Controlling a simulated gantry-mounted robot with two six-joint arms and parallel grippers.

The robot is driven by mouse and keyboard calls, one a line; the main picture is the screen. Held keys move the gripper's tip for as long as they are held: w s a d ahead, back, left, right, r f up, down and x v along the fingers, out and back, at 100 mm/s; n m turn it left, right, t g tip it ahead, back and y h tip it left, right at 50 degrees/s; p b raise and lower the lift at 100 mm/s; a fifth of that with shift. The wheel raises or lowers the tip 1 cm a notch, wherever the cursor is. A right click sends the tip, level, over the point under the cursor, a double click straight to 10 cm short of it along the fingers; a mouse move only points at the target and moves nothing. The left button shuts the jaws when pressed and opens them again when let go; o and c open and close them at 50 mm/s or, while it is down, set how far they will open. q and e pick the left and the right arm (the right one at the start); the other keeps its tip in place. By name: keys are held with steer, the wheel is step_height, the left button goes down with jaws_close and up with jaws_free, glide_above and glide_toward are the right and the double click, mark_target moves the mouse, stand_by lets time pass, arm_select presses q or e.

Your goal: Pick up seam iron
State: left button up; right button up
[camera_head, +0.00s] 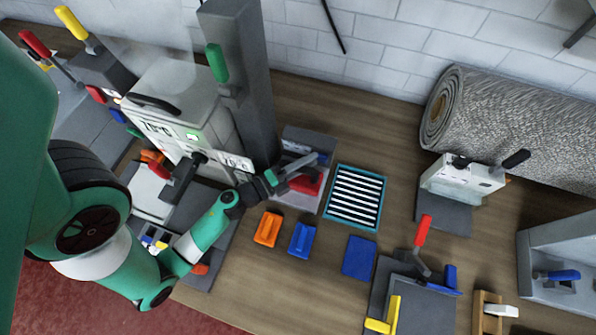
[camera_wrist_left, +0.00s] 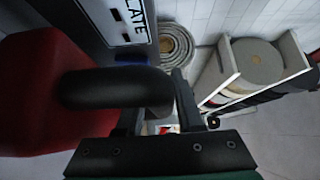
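The seam iron (camera_head: 306,183) has a red body and sits on a grey stand at the back middle of the bench in the head view. In the left wrist view its red body (camera_wrist_left: 32,95) fills the left side, and its thick black handle (camera_wrist_left: 115,88) crosses close in front of the gripper. My left gripper (camera_head: 300,168) reaches in from the left, right at the iron. In the wrist view a gap shows between its fingers (camera_wrist_left: 160,118), so it looks open. The handle hides part of the left finger, and contact is unclear. My right gripper is out of view.
A white machine (camera_head: 175,100) and a tall grey post (camera_head: 240,85) stand close behind and left of my arm. A striped teal-framed panel (camera_head: 356,197) lies just right of the stand. Orange (camera_head: 267,229) and blue (camera_head: 302,240) blocks lie in front. A rolled rug (camera_head: 520,125) is at back right.

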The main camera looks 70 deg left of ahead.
arm_select(q)
jaws_close()
stand_by(1.0)
steer(key=shift+r, duration=0.1)
